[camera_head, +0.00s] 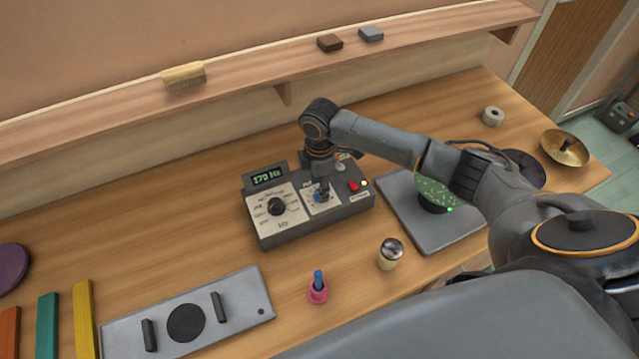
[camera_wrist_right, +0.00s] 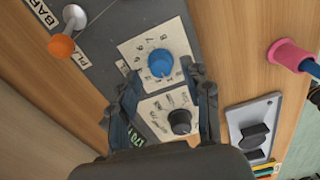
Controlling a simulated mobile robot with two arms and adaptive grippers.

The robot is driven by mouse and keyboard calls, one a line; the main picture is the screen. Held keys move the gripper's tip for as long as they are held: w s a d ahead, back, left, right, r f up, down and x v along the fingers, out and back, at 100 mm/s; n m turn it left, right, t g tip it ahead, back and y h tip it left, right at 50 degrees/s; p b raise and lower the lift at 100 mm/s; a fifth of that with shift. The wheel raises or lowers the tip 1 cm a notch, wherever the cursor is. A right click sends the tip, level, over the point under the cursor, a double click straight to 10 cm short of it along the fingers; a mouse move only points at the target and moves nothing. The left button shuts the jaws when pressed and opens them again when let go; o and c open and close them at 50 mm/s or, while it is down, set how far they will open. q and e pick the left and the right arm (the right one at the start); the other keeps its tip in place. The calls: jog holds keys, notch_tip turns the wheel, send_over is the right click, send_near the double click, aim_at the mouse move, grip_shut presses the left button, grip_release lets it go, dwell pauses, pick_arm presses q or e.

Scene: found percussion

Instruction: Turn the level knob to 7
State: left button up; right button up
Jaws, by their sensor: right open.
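A grey control box (camera_head: 310,228) stands on the bench with a lit display (camera_head: 268,176) that reads about 170 Hz. Its level knob is blue and sits on a white numbered dial; it shows clearly in the right wrist view (camera_wrist_right: 161,62), with 6, 7 and 8 printed around it. I cannot tell surely which number it points at. My right gripper (camera_head: 321,184) points down over this knob. In the wrist view its open fingers (camera_wrist_right: 163,76) are on either side of the knob's near edge; contact is unclear. My left gripper is out of view.
A shaker-like jar (camera_head: 390,253) and a pink holder (camera_head: 318,291) stand in front. A grey plate (camera_head: 425,225) lies to the right.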

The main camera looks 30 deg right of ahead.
jog(key=shift+f, duration=0.75)
jog(key=shift+c, duration=0.6)
grip_shut()
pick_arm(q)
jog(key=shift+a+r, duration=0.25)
